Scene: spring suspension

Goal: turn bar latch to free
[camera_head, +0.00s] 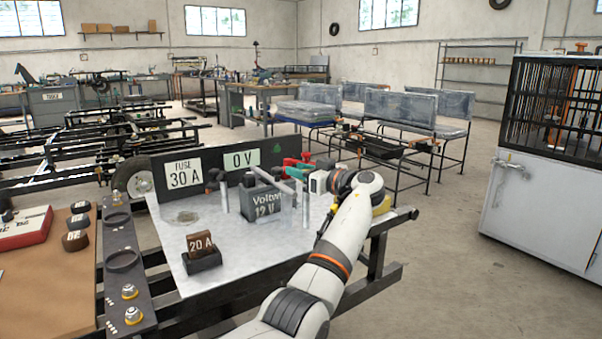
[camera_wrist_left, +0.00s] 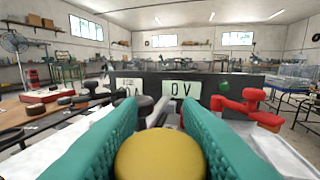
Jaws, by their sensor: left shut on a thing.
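A dark grey battery marked 12 V (camera_head: 262,203) stands on the pale bench plate (camera_head: 225,262). A grey metal bar, which looks like the bar latch (camera_head: 279,184), runs over the battery's right side between upright posts. My left gripper (camera_head: 291,171) is at the bar's end, with teal fingers. In the left wrist view the fingers (camera_wrist_left: 160,117) close on either side of the grey bar (camera_wrist_left: 157,112). The exact contact is partly hidden. A red clamp-like part (camera_head: 305,157) is beside the fingers; it also shows right of them in the wrist view (camera_wrist_left: 245,108). My right gripper is out of view.
A dark panel with signs FUSE 30 A (camera_head: 184,174) and 0 V (camera_head: 242,159) stands behind the battery. A brown 20 A fuse (camera_head: 199,243) sits in a black holder in front. A red box (camera_head: 25,228) lies far left. Open floor lies to the right.

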